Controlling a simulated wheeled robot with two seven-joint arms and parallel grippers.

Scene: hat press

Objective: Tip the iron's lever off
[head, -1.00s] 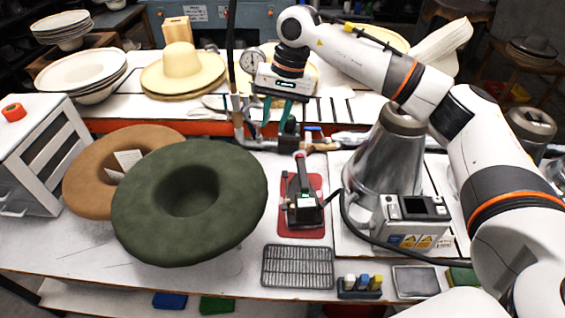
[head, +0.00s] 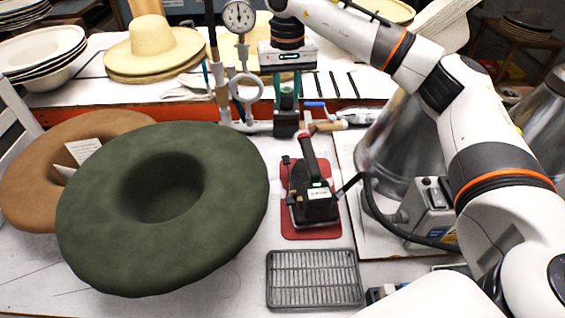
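The iron (head: 315,205) is dark, with an upright handle (head: 307,155) that has red on it. It stands on a red mat (head: 312,234) right of the green hat. A small green light shows on its body beside a pale label. A small dark part sticks up at its left; I cannot tell whether this is the lever. My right gripper (head: 287,97) hangs beyond the iron in the picture, pointing down. Its two teal fingers are apart with nothing seen between them, and it does not touch the iron. My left gripper is not in view.
A large green hat (head: 105,225) and a brown hat (head: 28,185) lie at left. A wire rack (head: 313,278) lies in front of the iron. A pressure gauge (head: 238,17) and pipes stand behind. A cable runs from the iron to a control box (head: 432,208) at right.

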